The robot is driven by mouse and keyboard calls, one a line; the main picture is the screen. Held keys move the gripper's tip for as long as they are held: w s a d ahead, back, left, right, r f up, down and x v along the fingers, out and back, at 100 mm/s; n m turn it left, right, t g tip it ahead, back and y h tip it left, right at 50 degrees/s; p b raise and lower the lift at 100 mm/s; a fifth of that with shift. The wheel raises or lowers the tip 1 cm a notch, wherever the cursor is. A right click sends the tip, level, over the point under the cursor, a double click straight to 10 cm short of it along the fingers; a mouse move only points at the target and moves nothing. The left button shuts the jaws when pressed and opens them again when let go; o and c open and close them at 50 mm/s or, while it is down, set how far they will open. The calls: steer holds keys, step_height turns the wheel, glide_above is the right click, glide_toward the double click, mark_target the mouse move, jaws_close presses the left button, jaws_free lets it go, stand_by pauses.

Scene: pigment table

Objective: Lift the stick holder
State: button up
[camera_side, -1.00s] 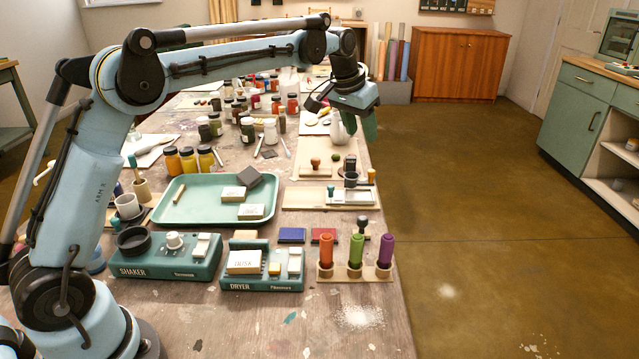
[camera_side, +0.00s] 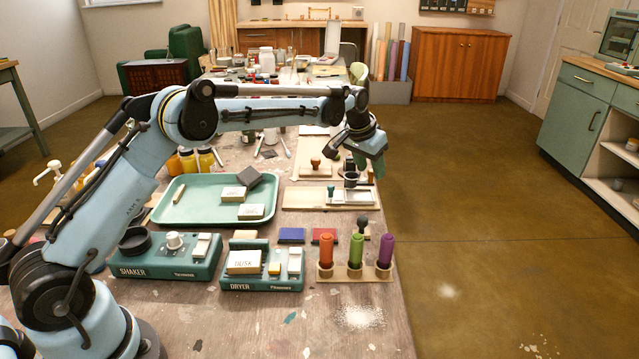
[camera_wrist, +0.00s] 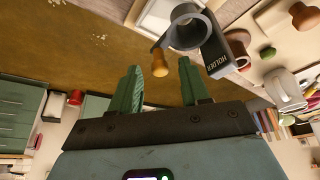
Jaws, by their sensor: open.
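The stick holder is a grey ring (camera_wrist: 190,28) on a dark block labelled HOLDER (camera_wrist: 216,55) in the wrist view. In the side view the dark holder (camera_side: 350,179) stands near the table's right edge, close to the left of my gripper. My gripper (camera_side: 378,164) hangs above the table's right edge there. In the wrist view my gripper's green fingers (camera_wrist: 161,88) are spread apart with nothing held. The holder lies beyond the right finger's tip. A small wooden peg (camera_wrist: 160,63) shows between the fingertips, farther off.
A pale board with a white tray (camera_side: 350,196) lies at the holder's near side. A wooden rack (camera_side: 340,275) with orange, green and purple sticks stands closer to the camera. A green tray (camera_side: 205,180) lies left. Right of the table is open floor.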

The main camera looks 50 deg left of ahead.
jaws_close()
stand_by(0.3)
steer(key=shift+r, duration=0.65)
jaws_free()
steer(key=v, duration=1.2)
